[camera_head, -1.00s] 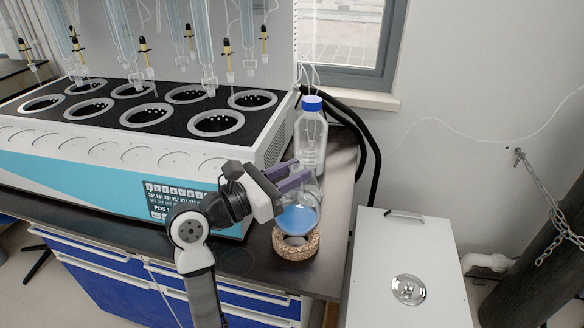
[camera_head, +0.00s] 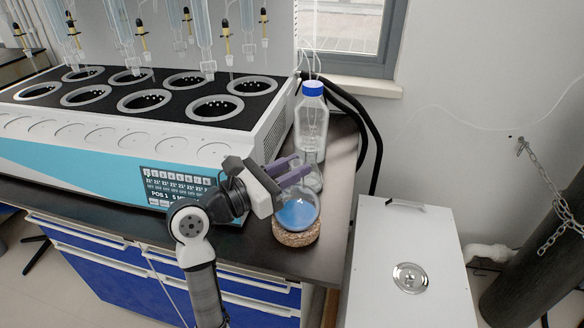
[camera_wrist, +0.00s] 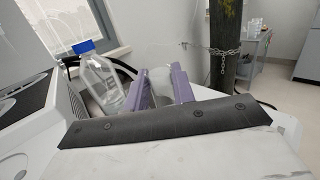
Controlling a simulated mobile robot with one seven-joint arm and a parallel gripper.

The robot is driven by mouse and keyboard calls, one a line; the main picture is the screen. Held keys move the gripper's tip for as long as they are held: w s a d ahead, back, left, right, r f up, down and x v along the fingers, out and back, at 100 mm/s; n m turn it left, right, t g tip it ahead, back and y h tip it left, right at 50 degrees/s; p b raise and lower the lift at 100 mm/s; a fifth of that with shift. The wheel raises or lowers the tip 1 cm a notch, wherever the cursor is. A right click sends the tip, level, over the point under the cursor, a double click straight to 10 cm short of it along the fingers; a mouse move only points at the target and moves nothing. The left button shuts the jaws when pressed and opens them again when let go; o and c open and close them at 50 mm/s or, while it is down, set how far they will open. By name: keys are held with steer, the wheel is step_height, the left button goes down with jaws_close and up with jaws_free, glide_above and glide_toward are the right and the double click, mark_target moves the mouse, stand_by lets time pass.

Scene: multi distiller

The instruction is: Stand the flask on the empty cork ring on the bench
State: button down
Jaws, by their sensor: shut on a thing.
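The flask (camera_head: 298,212) is a round clear glass flask with blue liquid in its bulb. In the head view its bulb is at the cork ring (camera_head: 297,237), covering the ring's opening; I cannot tell whether it bears its full weight there. My gripper (camera_head: 303,172) has purple fingers and is shut on the flask's neck from the left. The flask looks nearly upright. In the wrist view my gripper (camera_wrist: 163,86) shows its two purple fingers with pale glass between them; the bulb and ring are hidden there.
A clear bottle with a blue cap (camera_head: 312,120) stands just behind the flask. The distiller (camera_head: 150,140) with several round wells fills the left of the bench. The bench's right edge (camera_head: 340,235) is close to the ring. A white box (camera_head: 410,270) stands beyond it.

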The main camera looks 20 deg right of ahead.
steer(key=shift+f+b, duration=0.2)
steer(key=shift+b, duration=0.1)
stand_by(0.4)
steer(key=c, duration=1.1)
jaws_free()
steer(key=b+v, duration=0.3)
steer(key=v, duration=1.1)
